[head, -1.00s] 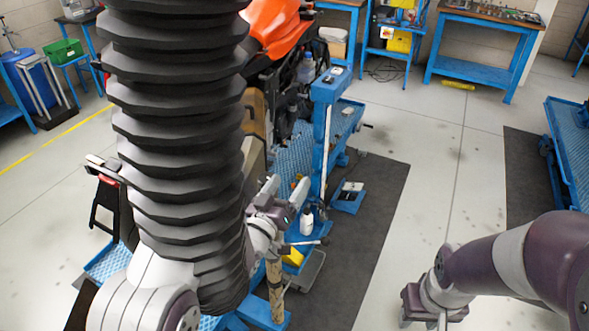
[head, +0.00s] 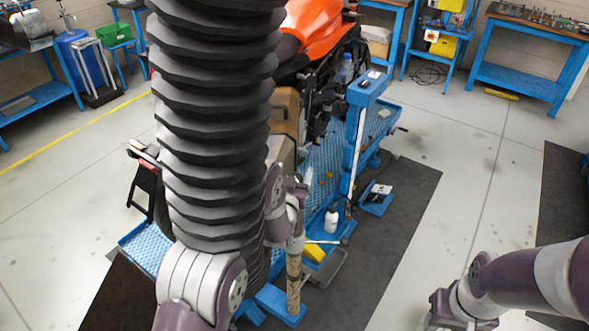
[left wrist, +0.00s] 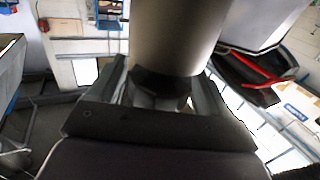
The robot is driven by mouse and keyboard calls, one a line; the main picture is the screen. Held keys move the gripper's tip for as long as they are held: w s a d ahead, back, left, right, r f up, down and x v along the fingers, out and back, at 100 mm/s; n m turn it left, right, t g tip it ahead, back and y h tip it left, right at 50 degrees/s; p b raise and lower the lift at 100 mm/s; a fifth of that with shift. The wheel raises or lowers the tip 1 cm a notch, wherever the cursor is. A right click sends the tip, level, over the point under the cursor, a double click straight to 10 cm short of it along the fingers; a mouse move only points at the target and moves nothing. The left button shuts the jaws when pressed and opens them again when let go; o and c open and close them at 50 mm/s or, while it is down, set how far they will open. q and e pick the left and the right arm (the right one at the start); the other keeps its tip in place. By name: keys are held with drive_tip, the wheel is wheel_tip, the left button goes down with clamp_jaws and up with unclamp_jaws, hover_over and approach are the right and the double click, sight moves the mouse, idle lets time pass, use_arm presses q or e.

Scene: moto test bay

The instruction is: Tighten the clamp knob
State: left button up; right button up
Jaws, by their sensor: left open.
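I cannot pick out the clamp knob with certainty in either view. My left gripper (head: 298,190) is partly hidden by its wrist in the head view, beside the motorcycle's rear and the blue lift. In the left wrist view, my left gripper (left wrist: 163,78) is open, with its two fingers spread on either side of a dark part (left wrist: 160,88) below a thick grey cylinder (left wrist: 176,35). Contact cannot be told. My right gripper (head: 455,312) is low at the right in the head view, its fingertips largely cut off.
An orange motorcycle (head: 318,28) stands on the blue lift (head: 325,160), with a blue post (head: 356,120) beside it. A white bottle (head: 332,219) and yellow object (head: 314,253) lie near the lift's base. Floor (head: 470,150) to the right is clear. A blue workbench (head: 520,80) stands behind.

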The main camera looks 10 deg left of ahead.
use_arm(q)
drive_tip(key=shift+w+a, duration=0.15)
drive_tip(key=shift+d, duration=0.25)
drive_tip(key=shift+d+r, duration=0.1)
drive_tip(key=c, duration=1)
drive_tip(key=shift+f+m+h+b, duration=0.3)
drive_tip(key=shift+h+b, duration=0.1)
drive_tip(key=shift+b, duration=0.3)
drive_tip(key=shift+r+m+h+b, duration=0.1)
drive_tip(key=shift+m+h+b, duration=0.25)
drive_tip(key=shift+h, duration=0.15)
drive_tip(key=shift+r+h, duration=0.15)
drive_tip(key=shift+h, duration=0.15)
drive_tip(key=o, duration=1)
